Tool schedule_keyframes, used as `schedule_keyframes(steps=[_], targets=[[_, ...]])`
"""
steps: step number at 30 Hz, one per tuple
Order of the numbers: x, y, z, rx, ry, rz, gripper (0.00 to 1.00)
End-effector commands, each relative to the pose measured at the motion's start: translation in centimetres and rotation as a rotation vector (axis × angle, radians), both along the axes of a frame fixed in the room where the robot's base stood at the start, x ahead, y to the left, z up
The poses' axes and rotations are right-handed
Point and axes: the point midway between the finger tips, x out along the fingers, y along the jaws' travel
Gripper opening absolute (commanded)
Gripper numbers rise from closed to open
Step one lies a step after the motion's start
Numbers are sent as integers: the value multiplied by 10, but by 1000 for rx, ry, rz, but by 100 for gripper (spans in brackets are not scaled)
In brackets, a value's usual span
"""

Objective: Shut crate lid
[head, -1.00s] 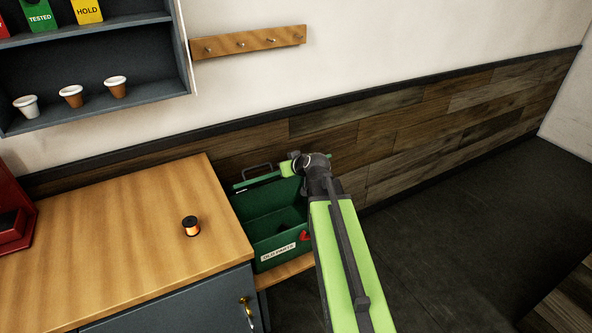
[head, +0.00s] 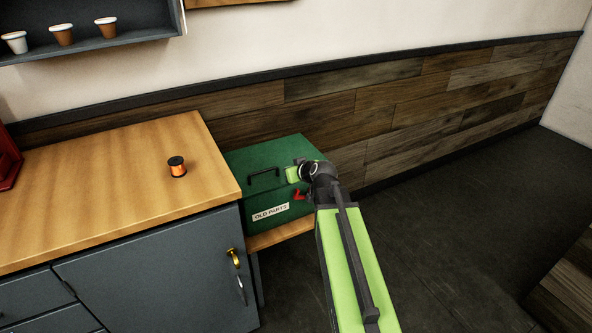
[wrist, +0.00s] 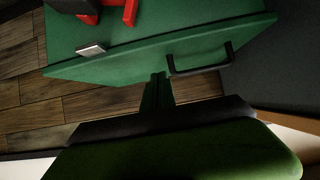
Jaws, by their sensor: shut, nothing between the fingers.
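The green crate (head: 238,213) with the "OLD PARTS" label sits on a low wooden ledge right of the counter. Its green lid (head: 265,149) lies down over the top, with a black handle (head: 263,175). Any small gap under the lid is too fine to tell. A red latch (head: 299,195) shows on the front, and also in the wrist view (wrist: 128,12). My gripper (wrist: 157,92) is shut and empty, close to the lid beside the handle. I cannot tell whether it touches the lid. My arm hides the crate's right end.
The wooden counter (head: 110,190) stands to the left, with an orange spool (head: 177,167) on it. Its cabinet has a brass-coloured handle (head: 233,258). A plank-panelled wall (head: 400,110) runs behind the crate. The dark floor (head: 460,200) to the right is clear.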

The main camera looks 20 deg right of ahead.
Motion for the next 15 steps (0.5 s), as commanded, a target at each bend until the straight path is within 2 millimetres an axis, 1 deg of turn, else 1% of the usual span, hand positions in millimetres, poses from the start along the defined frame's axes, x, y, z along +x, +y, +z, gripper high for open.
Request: schedule_keyframes(steps=[1, 4, 9, 15], targets=[[-1, -3, -11, 1, 0, -3, 0], [-3, -6, -17, 0, 0, -7, 0], [-4, -11, -21, 1, 0, -12, 0], [-5, -15, -21, 0, 0, -17, 0]])
